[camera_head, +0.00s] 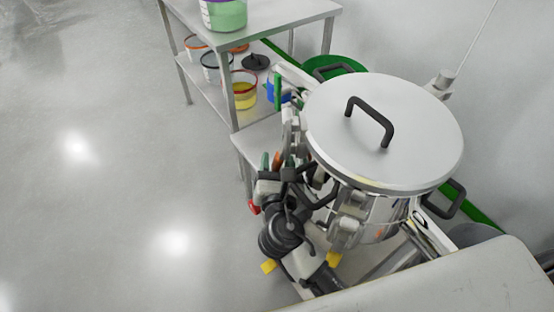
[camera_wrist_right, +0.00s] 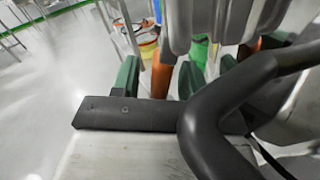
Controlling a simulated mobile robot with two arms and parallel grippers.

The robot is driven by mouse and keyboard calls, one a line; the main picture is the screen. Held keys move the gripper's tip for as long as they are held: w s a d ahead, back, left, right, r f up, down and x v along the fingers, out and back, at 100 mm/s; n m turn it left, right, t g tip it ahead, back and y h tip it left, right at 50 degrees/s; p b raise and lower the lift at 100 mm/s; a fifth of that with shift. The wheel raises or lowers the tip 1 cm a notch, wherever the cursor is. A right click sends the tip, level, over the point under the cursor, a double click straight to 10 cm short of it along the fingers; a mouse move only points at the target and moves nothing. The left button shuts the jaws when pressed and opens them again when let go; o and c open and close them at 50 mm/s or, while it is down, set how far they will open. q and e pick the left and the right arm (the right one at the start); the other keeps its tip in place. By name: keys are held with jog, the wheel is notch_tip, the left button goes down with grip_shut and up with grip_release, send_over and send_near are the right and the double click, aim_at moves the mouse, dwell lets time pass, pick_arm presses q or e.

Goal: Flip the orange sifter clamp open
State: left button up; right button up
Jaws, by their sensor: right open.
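The orange sifter clamp (camera_wrist_right: 162,74) shows as an upright orange lever in the right wrist view. It also shows as a small orange piece at the left side of the steel sifter (camera_head: 385,130) in the head view (camera_head: 277,161). My right gripper (camera_wrist_right: 157,78) is open, with one green fingertip on each side of the orange lever. I cannot tell whether either fingertip touches it. The clamp's lower part is hidden behind the dark gripper body, and steel parts cover its top. My left gripper is in neither view.
A black tubular handle (camera_wrist_right: 235,105) curves close beside my right gripper. The sifter lid has a black top handle (camera_head: 372,120). A steel shelf (camera_head: 285,12) with several tubs stands behind. A pale surface (camera_head: 450,285) fills the lower right. Open floor (camera_head: 110,200) lies left.

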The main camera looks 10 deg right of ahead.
jog(key=shift+w+d, duration=0.1)
jog(key=shift+w, duration=0.15)
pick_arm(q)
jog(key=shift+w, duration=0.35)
pick_arm(e)
grip_shut()
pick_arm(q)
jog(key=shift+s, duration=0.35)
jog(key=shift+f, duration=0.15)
pick_arm(e)
jog(key=shift+w+a+r+m, duration=0.1)
jog(key=shift+a+r+m, duration=0.35)
jog(key=shift+m, duration=0.7)
jog(key=shift+w+a+r+m, duration=0.1)
jog(key=shift+a+r+m, duration=0.35)
jog(key=shift+m, duration=0.75)
jog(key=shift+w+a+r+m, duration=0.1)
jog(key=shift+a+r+m, duration=0.1)
jog(key=shift+a+m, duration=0.75)
jog(key=shift+d+m, duration=0.25)
jog(key=shift+m, duration=0.05)
